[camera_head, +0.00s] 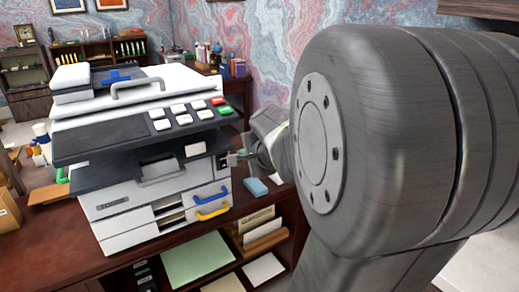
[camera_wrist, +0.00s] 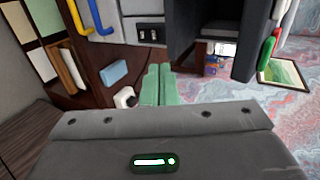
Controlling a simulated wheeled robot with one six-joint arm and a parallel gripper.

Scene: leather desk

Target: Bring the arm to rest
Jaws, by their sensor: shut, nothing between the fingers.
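My gripper (camera_head: 236,158) is at the right side of the white and dark grey copier (camera_head: 118,226) in the head view, close to its side. I cannot tell whether it touches the copier. My large grey arm links fill the right of that view. In the wrist view the two green fingers of my gripper (camera_wrist: 158,84) lie side by side, shut and empty.
A blue block (camera_head: 256,187) lies on the brown desk (camera_head: 60,245) right of the copier. Shelf slots with papers and folders (camera_head: 262,232) are in the desk front. A cardboard box (camera_head: 7,212) stands left. A white cup-like thing (camera_wrist: 125,97) is near my fingers.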

